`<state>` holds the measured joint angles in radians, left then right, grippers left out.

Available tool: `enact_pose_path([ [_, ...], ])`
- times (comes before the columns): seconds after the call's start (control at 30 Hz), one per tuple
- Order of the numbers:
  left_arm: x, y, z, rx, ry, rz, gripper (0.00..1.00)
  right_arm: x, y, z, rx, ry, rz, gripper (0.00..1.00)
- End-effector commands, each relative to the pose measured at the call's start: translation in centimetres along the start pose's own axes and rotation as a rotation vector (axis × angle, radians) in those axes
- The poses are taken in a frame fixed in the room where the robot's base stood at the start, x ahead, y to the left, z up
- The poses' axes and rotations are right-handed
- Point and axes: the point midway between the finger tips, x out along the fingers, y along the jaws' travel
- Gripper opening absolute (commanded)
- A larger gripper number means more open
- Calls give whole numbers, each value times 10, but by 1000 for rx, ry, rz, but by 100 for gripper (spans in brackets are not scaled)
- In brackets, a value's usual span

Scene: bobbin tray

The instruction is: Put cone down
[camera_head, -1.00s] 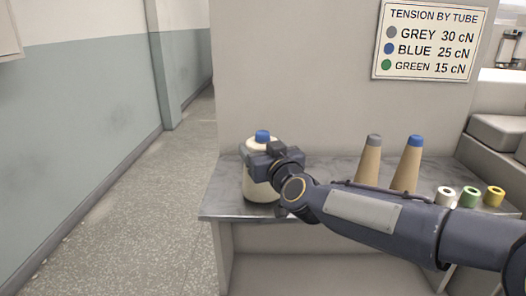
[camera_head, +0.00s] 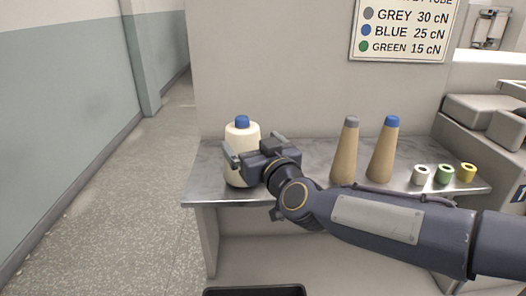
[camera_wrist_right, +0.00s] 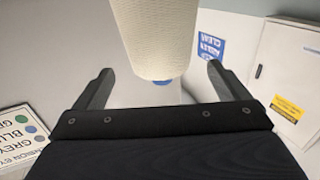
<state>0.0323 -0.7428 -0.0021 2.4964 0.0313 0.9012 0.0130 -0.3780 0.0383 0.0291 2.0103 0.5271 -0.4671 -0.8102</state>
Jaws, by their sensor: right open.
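The cream wound cone with a blue tip (camera_head: 236,170) stands upright on the grey table (camera_head: 312,150), near its left end. My right gripper (camera_head: 252,146) is open, its two fingers spread just to the right and front of the cone. In the right wrist view the cone (camera_wrist_right: 155,38) shows ahead between the open fingers (camera_wrist_right: 160,67), with a gap on each side. The gripper hides part of the cone's right side in the head view. My left gripper does not show.
Two tan cones, one grey-tipped (camera_head: 346,155) and one blue-tipped (camera_head: 383,155), stand to the right. White (camera_head: 421,176), green (camera_head: 445,175) and yellow (camera_head: 468,174) small bobbins lie beyond them. A tension sign (camera_head: 404,30) hangs behind. A black bin edge (camera_head: 255,291) shows below.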

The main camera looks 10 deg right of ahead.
Motion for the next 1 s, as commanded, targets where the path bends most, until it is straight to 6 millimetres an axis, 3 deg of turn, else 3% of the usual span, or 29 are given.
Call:
enact_pose_path([
  [0.1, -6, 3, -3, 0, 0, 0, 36, -26, 0, -3, 0, 3, 0, 94],
  [0.23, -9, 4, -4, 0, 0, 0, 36, -44, 0, -3, 0, 2, 0, 94],
  [0.63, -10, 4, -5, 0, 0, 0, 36, -68, 4, 9, 33, -46, -40, 94],
  [0.77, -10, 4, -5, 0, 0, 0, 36, -107, 11, 44, 125, -213, -130, 94],
  [1.0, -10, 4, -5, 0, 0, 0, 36, -226, 23, 148, 344, -728, -124, 94],
])
